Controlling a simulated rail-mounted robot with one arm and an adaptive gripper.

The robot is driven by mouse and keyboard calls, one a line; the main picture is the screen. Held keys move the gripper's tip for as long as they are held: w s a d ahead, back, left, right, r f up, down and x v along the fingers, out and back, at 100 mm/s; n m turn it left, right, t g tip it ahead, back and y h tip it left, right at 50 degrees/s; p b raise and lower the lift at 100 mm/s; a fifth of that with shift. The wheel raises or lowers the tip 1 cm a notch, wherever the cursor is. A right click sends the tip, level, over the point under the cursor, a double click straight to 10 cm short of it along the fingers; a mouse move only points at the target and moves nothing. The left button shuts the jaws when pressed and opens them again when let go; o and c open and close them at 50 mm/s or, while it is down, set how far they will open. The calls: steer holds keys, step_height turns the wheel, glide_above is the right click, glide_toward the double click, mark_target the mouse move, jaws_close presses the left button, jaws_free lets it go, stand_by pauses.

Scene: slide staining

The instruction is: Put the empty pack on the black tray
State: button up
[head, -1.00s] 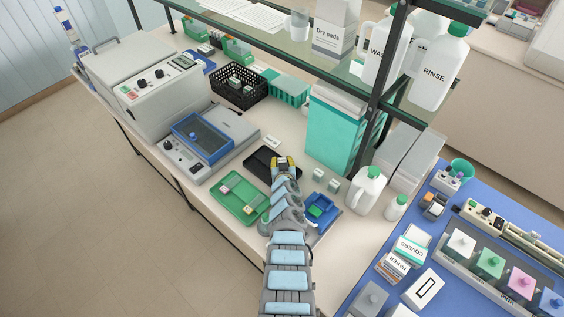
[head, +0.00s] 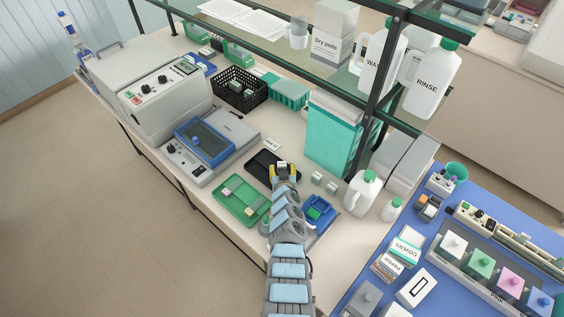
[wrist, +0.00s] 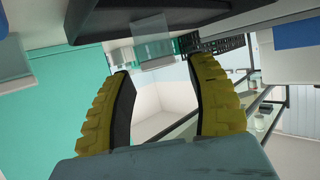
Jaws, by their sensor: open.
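My gripper (head: 285,171) is at the right part of the black tray (head: 259,164), with its yellow-padded fingers spread apart. In the wrist view the open fingers (wrist: 160,75) have a clear gap between them. A small greyish translucent pack (head: 282,163) is just beyond the fingertips. The pack also shows in the wrist view (wrist: 152,44) against the black tray (wrist: 120,22), apart from both fingers. It appears to stand on the tray. Its contents are too small to make out.
Two similar small packs (head: 317,178) stand on the bench right of my gripper. A green tray (head: 228,209) with small items lies to the left, and a blue holder (head: 322,207) to the right. A tall teal bin (head: 330,140) and the shelf post (head: 366,120) stand behind.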

steer(key=shift+s+r+p, duration=0.3)
steer(key=shift+s+p, duration=0.1)
steer(key=shift+s, duration=0.15)
steer(key=p+v, duration=0.2)
steer(key=shift+d+r+p, duration=0.1)
steer(key=shift+r+p, duration=0.15)
steer(key=shift+p, duration=0.15)
steer(key=p+v, duration=0.4)
steer(key=v, duration=0.1)
steer(key=shift+s+f+p, duration=0.15)
steer(key=shift+f+p, duration=0.1)
steer(key=shift+p, duration=0.1)
